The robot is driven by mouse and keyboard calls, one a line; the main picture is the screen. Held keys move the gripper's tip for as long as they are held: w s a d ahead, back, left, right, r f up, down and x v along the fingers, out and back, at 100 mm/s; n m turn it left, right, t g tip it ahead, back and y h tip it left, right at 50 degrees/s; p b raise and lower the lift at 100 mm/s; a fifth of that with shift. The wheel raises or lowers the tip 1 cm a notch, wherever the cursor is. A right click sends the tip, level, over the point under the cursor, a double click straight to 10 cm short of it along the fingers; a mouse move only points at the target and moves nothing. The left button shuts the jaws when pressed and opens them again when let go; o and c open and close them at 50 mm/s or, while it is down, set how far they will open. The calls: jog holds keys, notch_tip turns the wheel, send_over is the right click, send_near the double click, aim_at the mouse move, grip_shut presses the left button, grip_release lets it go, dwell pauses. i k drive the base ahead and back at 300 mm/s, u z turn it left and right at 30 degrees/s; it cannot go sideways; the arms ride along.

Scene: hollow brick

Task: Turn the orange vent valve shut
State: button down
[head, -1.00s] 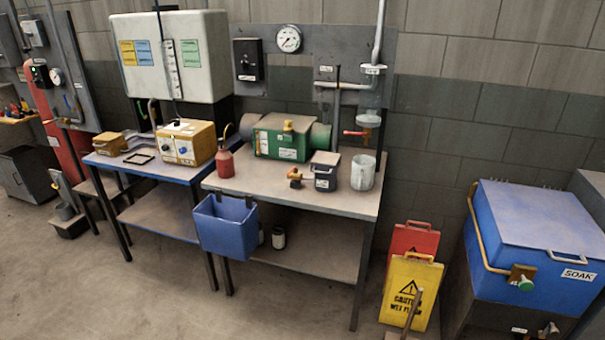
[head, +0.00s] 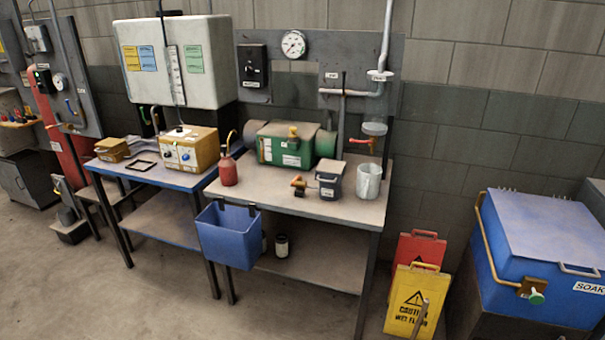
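A red-orange lever handle (head: 361,141) sticks out to the left at the lower end of a pipe at the back right of the right-hand bench. The label on the panel by the pipe is too small to read. My gripper is not in view.
A blue bin (head: 228,236) hangs in front. Caution signs (head: 408,302) and a blue soak tank (head: 535,250) stand right. The floor front-left is clear.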

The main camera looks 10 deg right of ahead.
aim_at(296, 179)
jog(key=u, duration=0.6)
jog(key=i, duration=1.1)
jog(key=u, duration=0.35)
